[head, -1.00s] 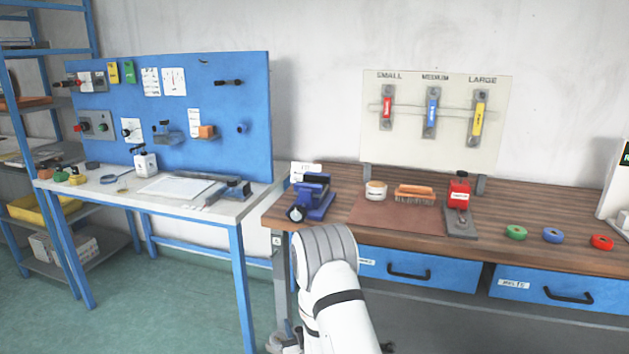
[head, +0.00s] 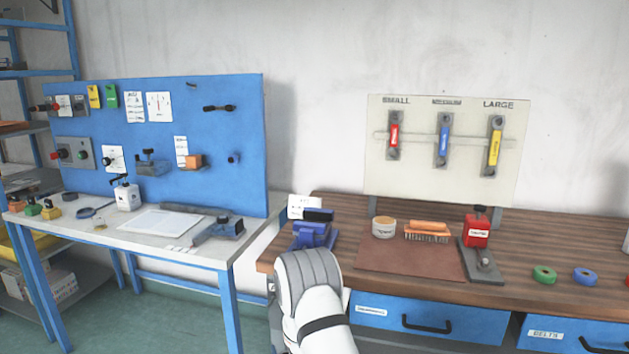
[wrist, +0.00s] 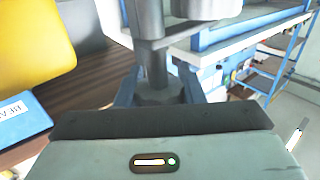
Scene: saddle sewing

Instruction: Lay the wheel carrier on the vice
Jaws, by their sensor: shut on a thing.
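The blue vice (head: 314,234) stands on the left end of the wooden bench in the head view. My arm rises in front of it and covers its lower front; my gripper is hidden there. In the wrist view my gripper (wrist: 157,88) is shut on a grey metal piece with an upright shaft (wrist: 150,45), which I take as the wheel carrier. Its far end runs out of the frame. A yellow part (wrist: 32,45) shows large at the upper left; I cannot tell whether it belongs to the held piece.
On the bench (head: 345,215) lie a brown mat (head: 400,262), a round tin (head: 384,228), a brush (head: 427,230) and a red device (head: 477,232). Behind stands a size board (head: 420,150). A white table (head: 110,232) with a blue panel (head: 230,120) stands left across a gap.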

